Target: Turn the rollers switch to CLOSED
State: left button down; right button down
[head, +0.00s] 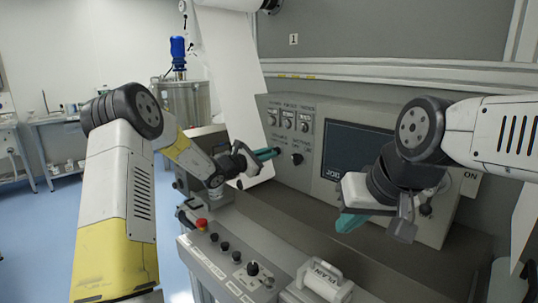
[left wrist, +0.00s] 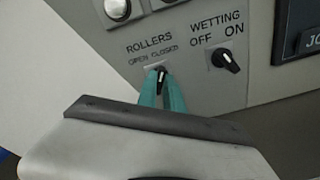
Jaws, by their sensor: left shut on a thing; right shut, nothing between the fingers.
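The rollers switch (left wrist: 161,75) is a small dark knob with a light mark, below the ROLLERS label and the words OPEN and CLOSED in the left wrist view. My left gripper (left wrist: 162,88) has its teal fingers on either side of the knob and is shut on it. The fingers partly hide the knob, and I cannot tell surely which word its mark points to. In the head view my left gripper (head: 268,155) reaches the control panel (head: 330,115) and covers the switch. My right gripper (head: 350,221) is shut and empty in front of the panel.
The wetting switch (left wrist: 225,60) is just right of the rollers switch, its pointer tilted toward OFF. A dark screen (head: 355,143) is further right. A lower console (head: 235,262) carries a red button (head: 201,224) and several black knobs.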

pick_arm(q)
jog(key=c, duration=1.5)
grip_release()
jog(key=shift+a, duration=0.1)
jog(key=v, duration=0.7)
jog(key=shift+s+a, duration=0.2)
jog(key=shift+s, duration=0.1)
